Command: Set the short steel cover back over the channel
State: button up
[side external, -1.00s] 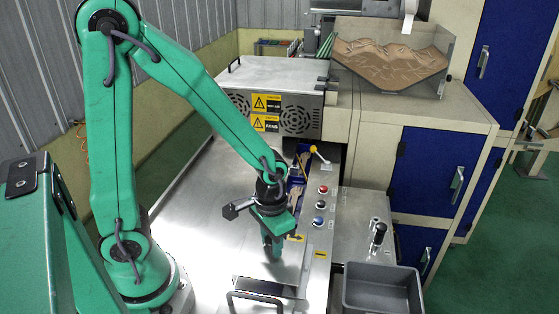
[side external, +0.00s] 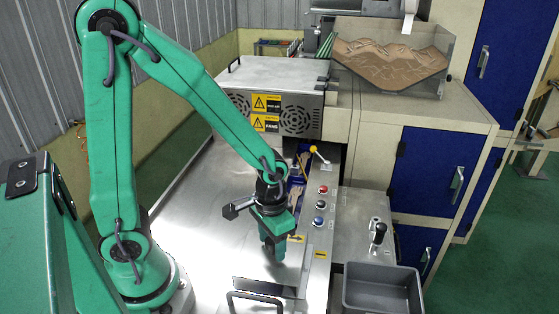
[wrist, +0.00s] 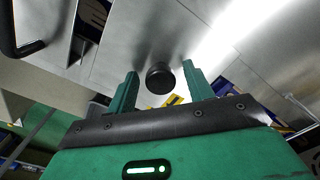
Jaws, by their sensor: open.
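My gripper (side external: 272,254) points down over the steel deck, left of the button panel, in the side view. In the wrist view its two green fingers (wrist: 160,88) are apart, with a round black knob (wrist: 160,77) showing between them. The knob stands on a bare steel surface (wrist: 140,35), which seems to be the short steel cover; its edges are hard to make out. The knob is hidden behind my gripper in the side view. An open part of the channel (side external: 296,180), with blue and tan contents, shows beyond my gripper.
A black bar handle (side external: 255,298) and a dark slot (side external: 268,288) lie nearer the camera. Red, black and blue buttons (side external: 321,205) stand right of the channel, with a yellow-knobbed lever (side external: 315,150) behind. A grey bin (side external: 383,290) is at the lower right.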

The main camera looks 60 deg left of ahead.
notch_tip(320, 180, up, 12)
dwell(0.7)
dwell(0.6)
jog(key=s+a+r+t, duration=0.4)
jog(key=r+t, duration=0.1)
jog(key=r, duration=0.2)
jog(key=shift+s+a+r+t, duration=0.2)
jog(key=shift+s+r+t, duration=0.05)
jog(key=shift+s+t, duration=0.05)
dwell(0.8)
